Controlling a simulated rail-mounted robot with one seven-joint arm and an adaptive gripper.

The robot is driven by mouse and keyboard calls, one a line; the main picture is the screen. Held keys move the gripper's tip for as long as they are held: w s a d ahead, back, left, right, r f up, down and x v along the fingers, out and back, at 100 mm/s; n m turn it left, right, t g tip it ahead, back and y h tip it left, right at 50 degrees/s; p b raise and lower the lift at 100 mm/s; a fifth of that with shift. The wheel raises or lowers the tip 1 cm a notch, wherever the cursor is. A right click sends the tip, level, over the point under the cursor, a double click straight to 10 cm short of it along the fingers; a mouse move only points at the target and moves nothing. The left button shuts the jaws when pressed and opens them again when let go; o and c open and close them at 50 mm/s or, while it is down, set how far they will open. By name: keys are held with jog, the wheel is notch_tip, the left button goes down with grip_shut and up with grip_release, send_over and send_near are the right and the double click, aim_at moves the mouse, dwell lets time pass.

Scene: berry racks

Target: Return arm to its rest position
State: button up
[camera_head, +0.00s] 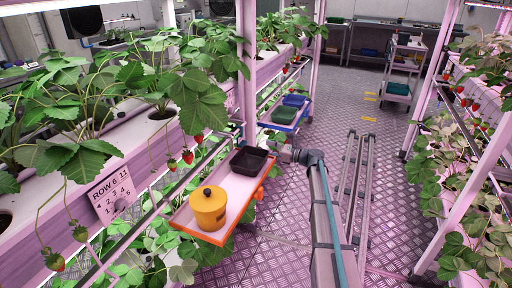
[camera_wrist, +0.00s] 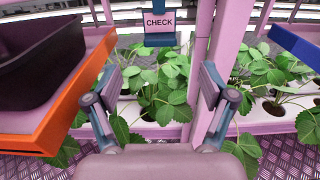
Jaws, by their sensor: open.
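My gripper (camera_wrist: 160,88) is open and empty in the wrist view, its two fingers spread in front of leaves and a pink rack post. In the head view my gripper (camera_head: 279,148) is small and partly hard to make out, just right of the dark tray on the orange-edged shelf. My arm reaches up from the bottom of the head view and bends left towards the rack. In the wrist view the orange-edged shelf (camera_wrist: 62,118) with the dark tray (camera_wrist: 40,55) lies left of the left finger, apart from it.
A yellow pot (camera_head: 208,212) and a black tray (camera_head: 249,160) sit on the orange shelf (camera_head: 232,195). A blue shelf (camera_head: 281,125) holds bins beyond it. A CHECK sign (camera_wrist: 160,22) hangs ahead. Plant racks line both sides; the aisle floor (camera_head: 385,150) is mostly clear.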

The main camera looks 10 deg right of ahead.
jog(key=s+a+f+n+g+h, duration=0.25)
jog(key=s+f+n, duration=0.35)
jog(key=s+f, duration=0.4)
jog(key=s+a+f+n+g+h, duration=0.1)
jog(key=s+f+n+g+h, duration=0.4)
jog(key=f, duration=0.8)
jog(key=s+a+f+n+g+h, duration=0.1)
jog(key=s+a+f+n, duration=0.15)
jog(key=s+f, duration=0.45)
jog(key=s+a+f+n+g+h, duration=0.1)
jog(key=s+f+n+g, duration=0.2)
jog(key=s, duration=0.7)
jog(key=s+a+f+n, duration=0.1)
jog(key=s+f+n, duration=0.2)
jog(key=s+f, duration=0.45)
jog(key=s+a+f+n+g+h, duration=0.1)
jog(key=s+f+n+g+h, duration=0.15)
jog(key=s, duration=1.35)
jog(key=s+a+f+n+g+h, duration=0.1)
jog(key=s+f+n+g+h, duration=0.2)
jog(key=s, duration=1.3)
notch_tip(320, 180, up, 15)
jog(key=p, duration=1.4)
jog(key=shift+a+f+p, duration=0.15)
jog(key=shift+f+p, duration=0.05)
jog(key=shift+p, duration=0.1)
